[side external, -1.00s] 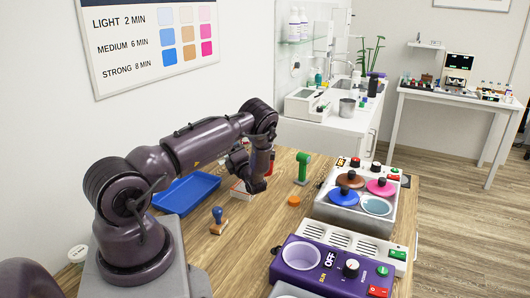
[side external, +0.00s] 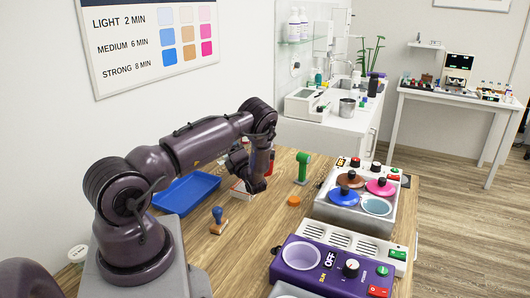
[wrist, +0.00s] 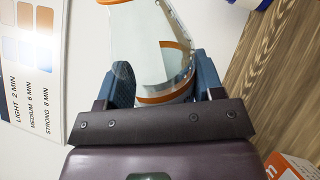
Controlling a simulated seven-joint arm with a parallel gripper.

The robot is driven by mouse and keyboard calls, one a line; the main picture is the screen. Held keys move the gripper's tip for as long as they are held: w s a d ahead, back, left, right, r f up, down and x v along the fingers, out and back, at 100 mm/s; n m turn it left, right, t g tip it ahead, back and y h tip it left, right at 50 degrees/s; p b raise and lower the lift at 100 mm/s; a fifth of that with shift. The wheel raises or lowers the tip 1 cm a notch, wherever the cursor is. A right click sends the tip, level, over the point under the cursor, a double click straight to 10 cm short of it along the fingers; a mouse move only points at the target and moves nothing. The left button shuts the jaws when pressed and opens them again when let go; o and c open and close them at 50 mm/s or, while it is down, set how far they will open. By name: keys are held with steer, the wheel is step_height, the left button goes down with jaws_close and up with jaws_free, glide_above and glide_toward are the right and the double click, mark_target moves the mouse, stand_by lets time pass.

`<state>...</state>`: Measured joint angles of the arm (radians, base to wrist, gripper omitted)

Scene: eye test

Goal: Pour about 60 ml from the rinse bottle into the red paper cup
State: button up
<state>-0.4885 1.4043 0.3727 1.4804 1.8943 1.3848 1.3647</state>
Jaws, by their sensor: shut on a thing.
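My gripper (wrist: 164,82) is shut on a clear, see-through vessel (wrist: 150,45) with orange bands, which fits the rinse bottle, though no label shows. The vessel lies between the two dark blue fingers and runs out of the top of the wrist view. Its liquid level cannot be made out. In the side external view my gripper (side external: 245,168) hangs above the far left part of the wooden table, and the held vessel is too small and covered to make out. A small red patch (side external: 271,157) shows behind my wrist; I cannot tell whether it is the red paper cup.
A blue tray (side external: 187,194) lies left of my gripper. A blue-handled stamp (side external: 218,216), an orange disc (side external: 293,201) and a green object (side external: 303,167) stand on the table (side external: 250,235). A pot unit (side external: 345,217) and a purple heater (side external: 318,280) fill the right.

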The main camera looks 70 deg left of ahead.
steer(key=n, duration=0.1)
steer(key=w+n, duration=0.1)
steer(key=n, duration=0.1)
steer(key=n+g, duration=0.1)
steer(key=n, duration=0.1)
steer(key=shift+w+a+r+h, duration=0.1)
steer(key=shift+w+r+h, duration=0.1)
steer(key=shift+r+h, duration=0.1)
steer(key=n, duration=0.2)
steer(key=n+g+h, duration=0.1)
steer(key=n, duration=0.1)
steer(key=shift+w+r, duration=0.15)
steer(key=shift+w, duration=0.25)
steer(key=shift+s+f+n, duration=0.25)
steer(key=shift+f+n, duration=0.35)
steer(key=shift+f, duration=0.05)
steer(key=n, duration=0.1)
steer(key=n+h, duration=0.1)
steer(key=n, duration=0.1)
steer(key=shift+s+n+g, duration=0.25)
steer(key=shift+n+g, duration=0.05)
steer(key=shift+s+f+n+h, duration=0.15)
steer(key=shift+n+h, duration=0.35)
steer(key=shift+n, duration=0.8)
